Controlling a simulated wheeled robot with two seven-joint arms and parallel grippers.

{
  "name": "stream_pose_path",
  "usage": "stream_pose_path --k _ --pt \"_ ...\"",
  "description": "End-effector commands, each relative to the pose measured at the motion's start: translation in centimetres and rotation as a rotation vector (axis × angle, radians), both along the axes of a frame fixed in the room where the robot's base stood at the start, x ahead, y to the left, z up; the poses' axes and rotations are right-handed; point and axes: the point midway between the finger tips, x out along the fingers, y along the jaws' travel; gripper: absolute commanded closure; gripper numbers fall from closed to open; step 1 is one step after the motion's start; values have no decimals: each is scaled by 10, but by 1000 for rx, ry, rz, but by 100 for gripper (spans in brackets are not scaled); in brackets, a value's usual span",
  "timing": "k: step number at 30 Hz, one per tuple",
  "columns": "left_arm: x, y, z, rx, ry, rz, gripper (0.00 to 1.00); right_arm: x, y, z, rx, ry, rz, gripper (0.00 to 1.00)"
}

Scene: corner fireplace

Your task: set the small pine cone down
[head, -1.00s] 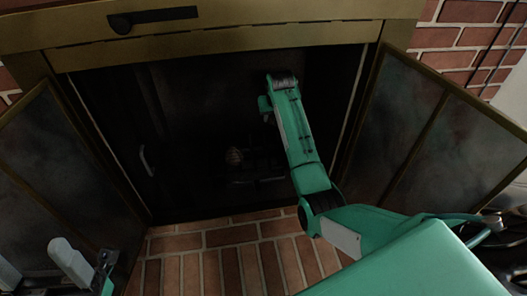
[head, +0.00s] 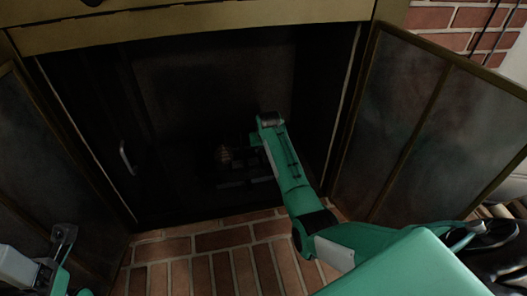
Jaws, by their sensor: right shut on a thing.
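The small pine cone (head: 224,154) is a dim brownish shape inside the dark fireplace opening. My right arm reaches into the opening from the lower right. My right gripper (head: 238,150) is at its end, very dark and hard to make out, shut on the pine cone. A dark grate-like shape (head: 246,183) shows just below the cone. I cannot tell whether the cone touches it. My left gripper (head: 38,262) is at the lower left corner, partly cut off, away from the cone. Its jaw opening is unclear.
Glass doors with brass frames stand open at the right (head: 430,115) and left (head: 40,170) of the opening. A brass lintel (head: 190,30) crosses its top. The brick hearth (head: 215,262) in front is clear. A pale handle (head: 127,157) shows at the left inside the opening.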

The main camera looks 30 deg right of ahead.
Motion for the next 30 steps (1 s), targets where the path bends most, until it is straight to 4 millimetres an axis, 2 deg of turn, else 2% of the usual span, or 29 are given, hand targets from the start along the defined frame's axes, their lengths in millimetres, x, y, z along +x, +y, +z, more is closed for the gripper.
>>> stream_pose_path --k 11,12,15,25,29,30 --pt "-2 0 4 -2 -6 -2 26 0 0 -3 0 1 0 85" --pt "-2 0 2 -2 -4 -1 26 0 0 -4 0 0 0 58" --pt "-2 1 1 -3 -1 0 26 0 0 -4 0 0 0 42" --pt "1 0 -3 0 7 2 26 1 0 -1 -1 -3 0 42" --pt "1 0 10 0 0 1 26 -5 1 17 -1 -2 0 42" --pt "3 0 7 2 21 4 26 -8 2 25 -1 -3 0 42"
